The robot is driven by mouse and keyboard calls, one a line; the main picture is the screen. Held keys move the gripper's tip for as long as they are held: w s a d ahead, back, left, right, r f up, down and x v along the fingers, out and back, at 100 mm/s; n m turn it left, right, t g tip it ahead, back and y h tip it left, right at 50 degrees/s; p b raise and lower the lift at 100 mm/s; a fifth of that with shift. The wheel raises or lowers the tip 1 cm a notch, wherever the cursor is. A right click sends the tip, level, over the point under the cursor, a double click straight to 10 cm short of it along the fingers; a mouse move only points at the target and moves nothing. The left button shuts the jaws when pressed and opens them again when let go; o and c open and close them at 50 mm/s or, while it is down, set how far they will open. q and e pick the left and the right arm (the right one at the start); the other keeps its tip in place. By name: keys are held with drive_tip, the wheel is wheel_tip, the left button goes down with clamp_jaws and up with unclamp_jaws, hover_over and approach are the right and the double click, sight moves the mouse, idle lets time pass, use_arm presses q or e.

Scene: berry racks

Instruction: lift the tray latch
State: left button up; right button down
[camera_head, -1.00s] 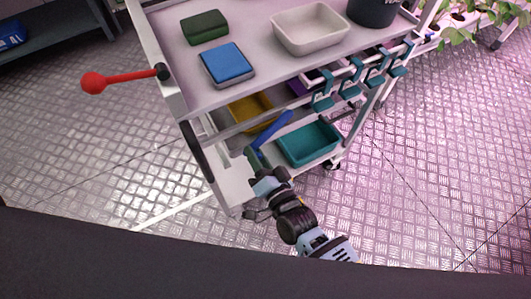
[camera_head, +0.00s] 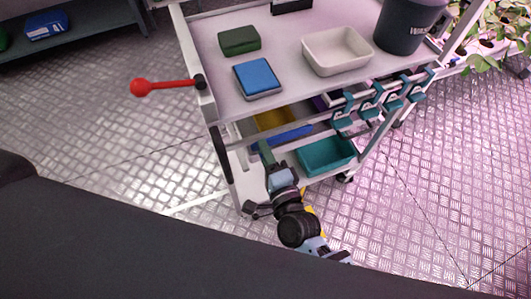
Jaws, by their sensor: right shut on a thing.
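A blue bar (camera_head: 292,135), which looks like the tray latch, lies at a shallow slope in front of the yellow tray (camera_head: 272,119) on the cart's lower level. A green piece (camera_head: 266,153) stands at its left end. My right gripper (camera_head: 271,166) reaches up from below to this green piece at the cart's near side. It is shut on the latch; its fingertips are small and partly hidden, so the exact contact is unclear. The teal tray (camera_head: 325,156) sits just to the right. My left gripper is not in view.
The white cart (camera_head: 293,66) carries a green box (camera_head: 239,40), a blue-topped box (camera_head: 257,77), a pale bin (camera_head: 336,51) and a dark bucket (camera_head: 407,25). A red ball-ended lever (camera_head: 163,87) sticks out left. Teal clips (camera_head: 372,98) line its right side.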

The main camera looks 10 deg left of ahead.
drive_tip(key=shift+r, duration=0.1)
idle(0.4)
drive_tip(key=c, duration=1.2)
unclamp_jaws()
drive_tip(key=shift+d, duration=0.1)
drive_tip(key=v, duration=0.7)
drive_tip(key=shift+s+d, duration=0.2)
drive_tip(key=shift+s, duration=0.1)
